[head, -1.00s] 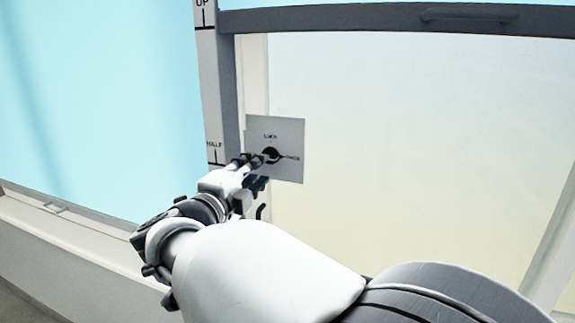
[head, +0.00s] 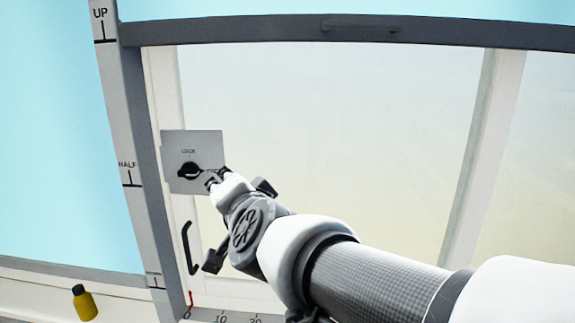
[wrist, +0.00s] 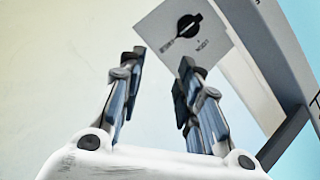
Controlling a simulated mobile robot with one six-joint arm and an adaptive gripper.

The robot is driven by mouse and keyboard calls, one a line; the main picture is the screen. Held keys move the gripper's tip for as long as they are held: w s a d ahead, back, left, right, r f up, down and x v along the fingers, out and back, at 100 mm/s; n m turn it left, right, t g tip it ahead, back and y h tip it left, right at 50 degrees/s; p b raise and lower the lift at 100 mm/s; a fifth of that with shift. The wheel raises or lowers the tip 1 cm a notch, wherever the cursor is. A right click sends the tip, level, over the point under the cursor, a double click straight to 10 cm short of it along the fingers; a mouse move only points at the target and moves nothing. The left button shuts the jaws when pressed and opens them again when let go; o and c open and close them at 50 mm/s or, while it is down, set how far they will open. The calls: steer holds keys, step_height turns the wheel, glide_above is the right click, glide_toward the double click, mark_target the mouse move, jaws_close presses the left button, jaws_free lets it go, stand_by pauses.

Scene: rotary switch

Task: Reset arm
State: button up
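The square grey switch plate (head: 207,138) is on the wall beside the window frame, with a label above its knob and one to the knob's right. Its black rotary knob (head: 188,170) has a pointer toward the right-hand label. My gripper (head: 216,178) is at the plate's right edge in the head view, covering part of it. In the wrist view my gripper (wrist: 163,60) has its two fingers apart with nothing between them. The knob (wrist: 188,27) shows there beyond the fingers, clear of them.
A grey post (head: 150,150) with UP and HALF marks runs left of the plate. A black handle (head: 189,248) hangs below the plate. A yellow bottle (head: 84,303) stands at lower left. A dark rail (head: 300,28) crosses above. The pale panel to the right is open space.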

steer(key=s+d+f+n+g+h, duration=0.3)
steer(key=s+d+f+g, duration=0.1)
steer(key=s+d+f, duration=0.6)
steer(key=s+d+f+n+g+h, duration=0.3)
steer(key=s+d+f+g, duration=0.2)
steer(key=s+d+f, duration=0.5)
steer(key=s+d, duration=0.5)
steer(key=s, duration=0.2)
steer(key=shift+f+g, duration=0.3)
steer(key=shift+f, duration=0.1)
